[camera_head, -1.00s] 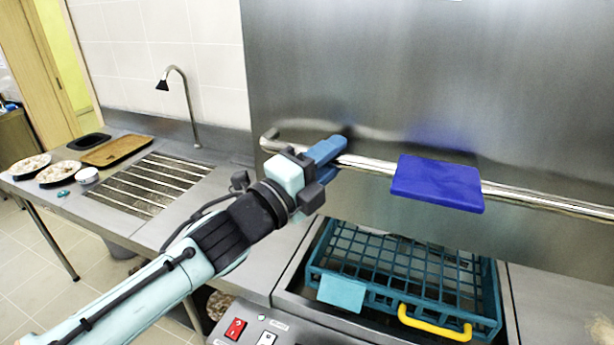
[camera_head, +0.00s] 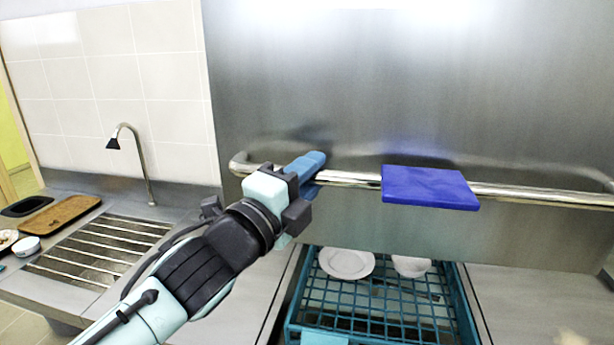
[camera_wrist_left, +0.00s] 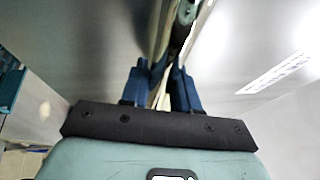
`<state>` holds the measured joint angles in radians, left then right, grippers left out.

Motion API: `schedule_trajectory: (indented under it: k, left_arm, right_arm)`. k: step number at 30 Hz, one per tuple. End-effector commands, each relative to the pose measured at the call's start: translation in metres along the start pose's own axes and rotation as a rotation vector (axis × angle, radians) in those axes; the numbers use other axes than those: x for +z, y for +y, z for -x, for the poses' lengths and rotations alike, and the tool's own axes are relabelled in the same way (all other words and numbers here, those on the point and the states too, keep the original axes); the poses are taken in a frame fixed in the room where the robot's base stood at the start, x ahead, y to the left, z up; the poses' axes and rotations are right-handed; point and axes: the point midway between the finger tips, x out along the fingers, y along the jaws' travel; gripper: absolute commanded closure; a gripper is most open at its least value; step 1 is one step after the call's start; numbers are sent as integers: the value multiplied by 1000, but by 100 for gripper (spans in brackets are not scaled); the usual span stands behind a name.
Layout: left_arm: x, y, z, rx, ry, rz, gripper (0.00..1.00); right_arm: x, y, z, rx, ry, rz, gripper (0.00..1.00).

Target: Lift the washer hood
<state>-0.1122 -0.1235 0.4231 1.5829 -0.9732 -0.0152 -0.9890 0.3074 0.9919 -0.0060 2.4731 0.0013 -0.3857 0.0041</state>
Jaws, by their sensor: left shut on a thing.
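The washer hood (camera_head: 400,85) is a large brushed-metal panel across the middle and right of the head view. A shiny horizontal bar handle (camera_head: 530,193) runs along its lower front, with a blue pad (camera_head: 430,187) on it. My left gripper (camera_head: 312,168) has blue fingers and is shut on the bar near its left end, left of the blue pad. In the left wrist view the blue fingers (camera_wrist_left: 160,85) close around the bar, which runs away between them. The right gripper is in neither view.
Under the hood stands a teal dish rack (camera_head: 375,300) with a white plate (camera_head: 347,263) and a white bowl (camera_head: 411,266). To the left are a ribbed drainboard (camera_head: 100,250), a tap (camera_head: 140,160) and a brown tray (camera_head: 60,215). Steel counter lies right of the rack.

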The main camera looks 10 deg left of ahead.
Motion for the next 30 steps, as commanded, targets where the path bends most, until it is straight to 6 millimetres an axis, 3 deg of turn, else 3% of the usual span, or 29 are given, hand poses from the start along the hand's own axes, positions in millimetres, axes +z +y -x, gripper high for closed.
schedule_trajectory:
  k: [2,3,4,17,20,30]
  left_arm:
    - [2,-9,2,-20,-2,-4,100]
    - [1,-10,2,-20,-2,-4,57]
    - [1,-10,2,-20,-1,-4,49]
    - [-1,-8,10,-14,2,-6,49]
    - [-1,-8,24,-15,1,-6,49]
    - [0,-9,98,-20,3,-4,49]
  right_arm:
    - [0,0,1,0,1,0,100]
    - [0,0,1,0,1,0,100]
    - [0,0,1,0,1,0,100]
    - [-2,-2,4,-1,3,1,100]
    - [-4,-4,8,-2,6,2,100]
    - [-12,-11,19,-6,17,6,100]
